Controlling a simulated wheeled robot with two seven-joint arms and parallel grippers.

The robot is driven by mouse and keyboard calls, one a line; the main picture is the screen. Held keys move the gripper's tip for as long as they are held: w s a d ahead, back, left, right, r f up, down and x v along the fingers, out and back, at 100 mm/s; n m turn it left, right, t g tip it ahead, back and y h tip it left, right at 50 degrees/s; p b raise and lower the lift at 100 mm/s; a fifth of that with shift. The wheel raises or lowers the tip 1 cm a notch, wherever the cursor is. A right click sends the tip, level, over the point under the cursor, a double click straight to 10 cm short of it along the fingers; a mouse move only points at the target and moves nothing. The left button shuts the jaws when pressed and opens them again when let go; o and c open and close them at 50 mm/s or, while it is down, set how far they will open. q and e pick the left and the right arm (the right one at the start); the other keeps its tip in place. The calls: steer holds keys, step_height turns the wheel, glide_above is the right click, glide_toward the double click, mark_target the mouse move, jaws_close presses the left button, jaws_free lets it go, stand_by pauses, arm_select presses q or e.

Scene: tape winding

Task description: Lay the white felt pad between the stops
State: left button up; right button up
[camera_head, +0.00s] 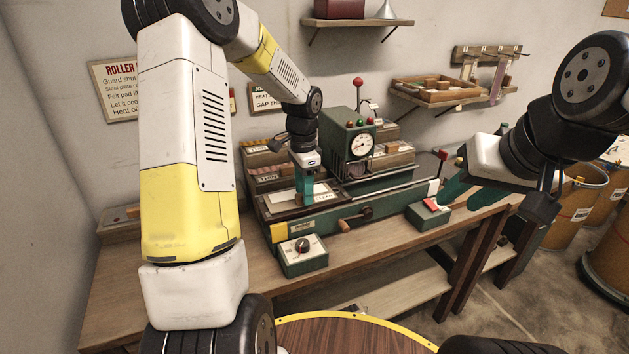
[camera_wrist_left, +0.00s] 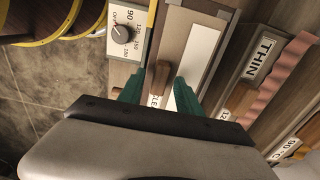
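A flat white piece that may be the felt pad (camera_wrist_left: 197,55) lies in a framed bed on the machine, and it also shows in the head view (camera_head: 285,199). I cannot make out the stops. My left gripper (camera_head: 305,190) points down over the machine's left end, beside the white piece. In the left wrist view its green fingers (camera_wrist_left: 159,82) stand apart on either side of a wooden handle (camera_wrist_left: 158,76), with narrow gaps visible. A partly hidden label shows below the handle. My right gripper (camera_head: 462,197) appears open and empty, at the machine's right end.
A dial box (camera_head: 303,255) stands in front of the machine, and a red-button box (camera_head: 429,213) near its right end. A gauge housing (camera_head: 361,145) rises behind. Labelled racks (camera_head: 268,172) stand at the left back. Bare bench (camera_head: 190,296) shows at the front left.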

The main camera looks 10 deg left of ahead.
arm_select(q)
steer(key=shift+r, duration=0.1)
step_height(320, 180, up, 12)
steer(key=s+r+n+t, duration=0.2)
steer(key=s+n, duration=0.1)
steer(key=s, duration=0.5)
steer(key=s+d+r+n+t+h, duration=0.1)
steer(key=s+n, duration=0.3)
steer(key=s, duration=0.4)
steer(key=s+d+r+n+t+h, duration=0.1)
steer(key=s+r+n+t, duration=0.2)
steer(key=s, duration=0.5)
steer(key=shift+s+r+n, duration=0.15)
steer(key=shift+r+n, duration=0.15)
steer(key=shift+r, duration=0.15)
